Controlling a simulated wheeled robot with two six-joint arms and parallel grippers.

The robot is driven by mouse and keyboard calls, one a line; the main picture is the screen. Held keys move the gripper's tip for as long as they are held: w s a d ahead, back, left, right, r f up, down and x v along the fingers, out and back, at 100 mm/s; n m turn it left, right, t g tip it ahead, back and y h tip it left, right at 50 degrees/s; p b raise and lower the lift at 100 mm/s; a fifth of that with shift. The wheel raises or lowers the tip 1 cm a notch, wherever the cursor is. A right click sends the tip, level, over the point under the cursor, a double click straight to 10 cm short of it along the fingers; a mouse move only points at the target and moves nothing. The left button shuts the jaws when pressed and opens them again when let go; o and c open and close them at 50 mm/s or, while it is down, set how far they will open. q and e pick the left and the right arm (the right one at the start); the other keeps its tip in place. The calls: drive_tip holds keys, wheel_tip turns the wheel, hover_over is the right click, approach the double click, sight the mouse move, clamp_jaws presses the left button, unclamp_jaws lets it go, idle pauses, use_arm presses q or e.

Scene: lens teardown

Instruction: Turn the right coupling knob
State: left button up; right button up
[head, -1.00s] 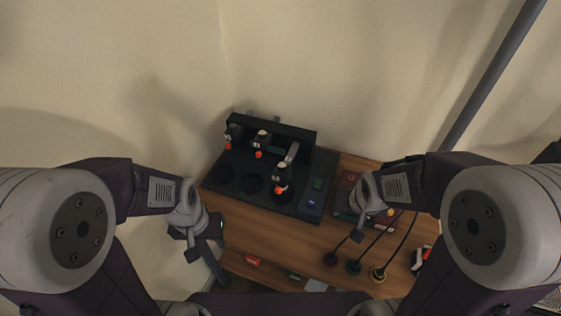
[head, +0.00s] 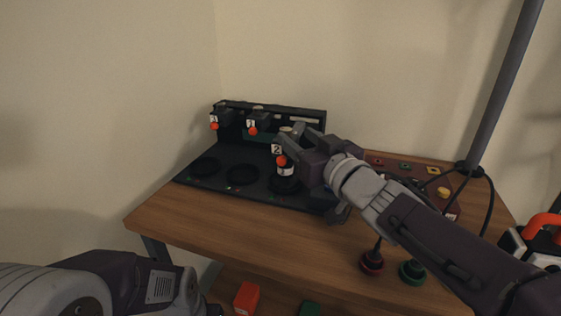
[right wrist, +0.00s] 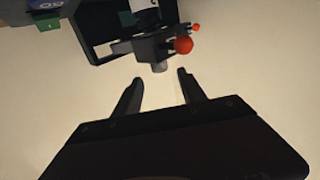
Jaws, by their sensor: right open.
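The right coupling knob (head: 281,160) is an orange ball below a white label reading 2, at the right mount of the black station (head: 240,190). A large orange ball, apparently this knob (right wrist: 183,46), shows beyond my fingers in the right wrist view. My right gripper (head: 291,143) is at the right mount, close to the knob and covering part of the mount. In the right wrist view it is open (right wrist: 158,82), with nothing between its fingers. A dark cylinder with a white label (head: 286,171) stands under the knob. My left gripper is out of view.
Two other mounts carry orange knobs (head: 215,126) and (head: 252,131) to the left. Two round black pads lie before them. A grey pole (head: 505,85) rises behind. The wooden table's (head: 230,232) front left is clear.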

sight(283, 128)
drive_tip(key=shift+f, duration=0.1)
drive_tip(key=shift+w+a+f, duration=0.1)
drive_tip(key=shift+w+a, duration=0.1)
drive_tip(key=shift+w, duration=0.1)
drive_tip(key=b+x, duration=0.2)
drive_tip(key=x, duration=0.5)
drive_tip(key=shift+w+a, duration=0.1)
drive_tip(key=shift+w, duration=0.2)
drive_tip(key=shift+w+a, duration=0.2)
drive_tip(key=shift+w, duration=0.15)
